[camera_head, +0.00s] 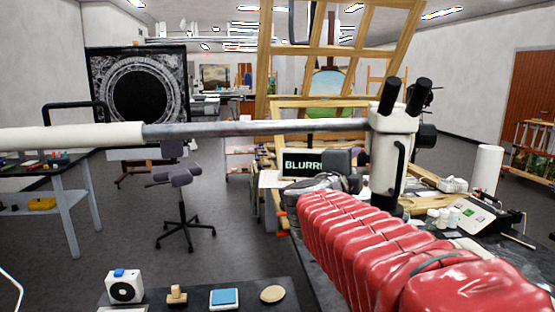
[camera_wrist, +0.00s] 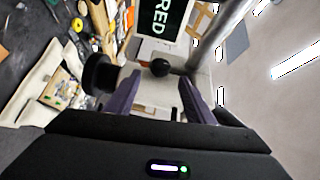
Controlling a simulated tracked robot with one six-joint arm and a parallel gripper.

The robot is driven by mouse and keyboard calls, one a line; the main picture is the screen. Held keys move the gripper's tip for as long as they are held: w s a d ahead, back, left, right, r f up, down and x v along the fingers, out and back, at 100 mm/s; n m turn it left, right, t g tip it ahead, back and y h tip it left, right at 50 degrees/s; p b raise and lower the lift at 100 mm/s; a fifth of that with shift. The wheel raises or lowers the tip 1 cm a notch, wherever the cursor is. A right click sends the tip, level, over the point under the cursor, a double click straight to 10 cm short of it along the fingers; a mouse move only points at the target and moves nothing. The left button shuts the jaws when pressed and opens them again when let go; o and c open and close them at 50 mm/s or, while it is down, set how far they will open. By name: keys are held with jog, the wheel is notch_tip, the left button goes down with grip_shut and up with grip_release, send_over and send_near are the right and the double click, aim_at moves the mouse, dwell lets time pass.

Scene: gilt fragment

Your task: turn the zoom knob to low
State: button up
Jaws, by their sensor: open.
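The white microscope (camera_head: 388,150) hangs on a long horizontal boom, with two black eyepieces on top and a dark round knob (camera_head: 427,136) on its right side. In the wrist view, the pale microscope body (camera_wrist: 140,80) carries a small black round knob (camera_wrist: 160,68) and a larger black knob (camera_wrist: 100,72) to its left. I cannot tell for certain which is the zoom knob. My gripper (camera_wrist: 158,88) is open, its purple fingers either side of the small knob's line; contact is not clear. A screen (camera_head: 303,164) reads "BLURR", partly covered; the wrist view shows "RED".
The metal boom (camera_head: 255,129) crosses from the left at microscope height. A wooden easel (camera_head: 340,50) stands behind. The bench at right holds small white jars (camera_head: 440,217) and a white roll (camera_head: 487,170). A swivel chair (camera_head: 182,200) stands on open floor at left.

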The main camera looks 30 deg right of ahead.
aim_at(360, 162)
jog(key=shift+x, duration=3.55)
jog(key=shift+c, duration=0.7)
jog(key=c, duration=0.9)
